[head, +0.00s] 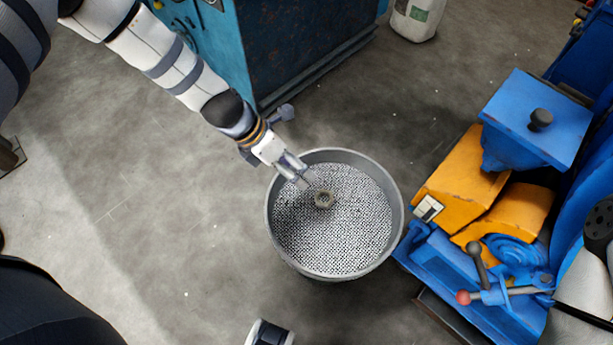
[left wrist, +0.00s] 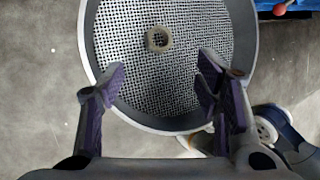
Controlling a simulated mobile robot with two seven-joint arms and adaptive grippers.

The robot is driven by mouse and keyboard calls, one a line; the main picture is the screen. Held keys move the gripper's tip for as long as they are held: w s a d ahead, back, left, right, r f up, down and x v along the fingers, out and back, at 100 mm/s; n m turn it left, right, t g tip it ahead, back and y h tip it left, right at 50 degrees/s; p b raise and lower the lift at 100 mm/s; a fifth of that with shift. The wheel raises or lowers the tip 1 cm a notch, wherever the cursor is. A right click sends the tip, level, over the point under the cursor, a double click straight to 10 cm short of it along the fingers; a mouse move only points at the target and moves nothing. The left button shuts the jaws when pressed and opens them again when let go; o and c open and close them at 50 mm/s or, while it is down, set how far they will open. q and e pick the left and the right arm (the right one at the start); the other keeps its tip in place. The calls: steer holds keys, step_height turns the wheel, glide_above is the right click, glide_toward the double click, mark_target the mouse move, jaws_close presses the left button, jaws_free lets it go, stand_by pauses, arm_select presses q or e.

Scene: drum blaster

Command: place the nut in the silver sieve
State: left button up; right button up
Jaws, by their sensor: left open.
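The nut (head: 324,199) is a small brownish-grey ring, and it appears to lie on the perforated mesh of the round silver sieve (head: 300,252). In the left wrist view the nut (left wrist: 158,39) shows against the mesh, ahead of the fingertips, with the sieve rim (left wrist: 88,50) around it. My left gripper (head: 307,182) is over the sieve, just up and left of the nut. In the left wrist view its two fingers (left wrist: 163,80) are spread wide with nothing between them. My right gripper cannot be made out.
A blue and orange machine (head: 490,190) with a red-knobbed lever stands right of the sieve, close to its rim. A blue cabinet (head: 285,45) stands behind. A white container (head: 416,18) is at the top. The grey floor left of the sieve is clear.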

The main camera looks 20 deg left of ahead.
arm_select(q)
steer(key=s+f+m+g+y, duration=0.1)
steer(key=s+f+m+g, duration=0.1)
steer(key=s+m, duration=0.5)
steer(key=s+f+m+g+y, duration=0.1)
steer(key=s+f+m+g, duration=0.15)
steer(key=s, duration=0.85)
steer(key=s+a+r+m+g+y, duration=0.1)
steer(key=s+a+r+m, duration=0.1)
steer(key=s+m, duration=0.8)
steer(key=s+a+r+m+g+y, duration=0.2)
steer(key=s+m, duration=0.9)
steer(key=s, duration=0.4)
steer(key=shift+s+r, duration=0.25)
steer(key=shift+s, duration=0.1)
steer(key=shift+a, duration=0.1)
